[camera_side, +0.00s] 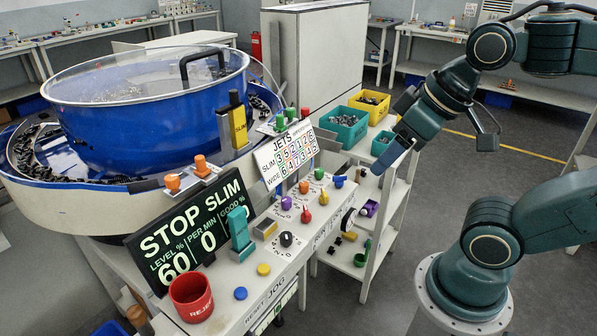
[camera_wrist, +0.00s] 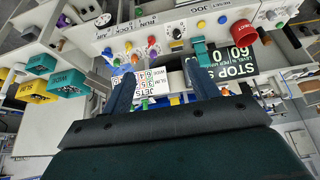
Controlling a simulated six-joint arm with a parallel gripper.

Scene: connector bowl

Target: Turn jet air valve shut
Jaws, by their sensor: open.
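Several small coloured knobs stand on the white control panel (camera_side: 270,255), below the JETS number card (camera_side: 286,157). They include a purple knob (camera_side: 286,203), an orange knob (camera_side: 304,187), a green knob (camera_side: 319,174), a blue lever-like knob (camera_side: 339,181), a red knob (camera_side: 306,215) and a yellow knob (camera_side: 323,198). I cannot tell which of them is the jet air valve. My gripper (camera_side: 380,168) is in the air to the right of the knobs, apart from them. In the wrist view my gripper (camera_wrist: 163,72) is open and empty, with the JETS card between its fingers.
The blue bowl feeder (camera_side: 150,115) fills the left. A STOP SLIM display (camera_side: 190,232), a teal block (camera_side: 241,238), a black dial (camera_side: 286,239) and a red reject cup (camera_side: 191,297) stand at the front. Teal bins (camera_side: 343,128) and a yellow bin (camera_side: 369,106) sit behind my gripper.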

